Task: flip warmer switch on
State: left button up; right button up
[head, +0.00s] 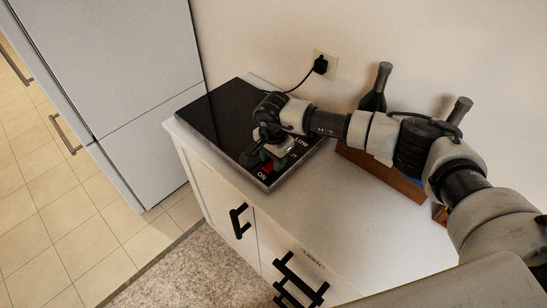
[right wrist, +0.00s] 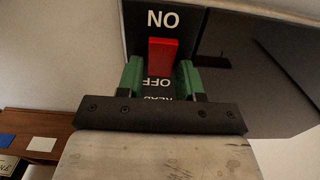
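The warmer (head: 211,117) is a flat black plate on the white counter, with a lettered control strip along its right side. Its red switch (head: 267,167) shows beside the ON label, partly hidden by my gripper. In the right wrist view the red switch (right wrist: 162,57) sits between the ON and OFF lettering, which appears turned around. My right gripper (head: 272,157) is over the control strip. Its green fingers (right wrist: 160,72) are apart with nothing held, one on each side of the switch's near end; contact cannot be told. My left gripper is not in view.
A wooden rack (head: 378,172) with dark bottles (head: 375,95) stands against the wall. A black cord runs from the wall outlet (head: 325,64) to the warmer. A fridge (head: 125,80) stands at left. The front counter is clear; black handles (head: 239,220) stick out below.

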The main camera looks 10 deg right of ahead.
jog(key=c, duration=0.5)
jog(key=shift+a+f+t+h+b, duration=0.15)
jog(key=shift+t+h+b, duration=0.25)
jog(key=shift+h+b, duration=0.2)
jog(key=shift+c, duration=0.2)
jog(key=shift+s+a+r+t+h+b, duration=0.1)
jog(key=shift+s+r+t+h+b, duration=0.1)
jog(key=shift+t+h+b, duration=0.3)
jog(key=shift+r, duration=0.1)
jog(key=o, duration=0.9)
jog(key=b+v, duration=0.1)
jog(key=v, duration=0.9)
jog(key=shift+w+a+r+b, duration=0.1)
jog(key=shift+a+r+b, duration=0.1)
jog(key=shift+r+b, duration=0.15)
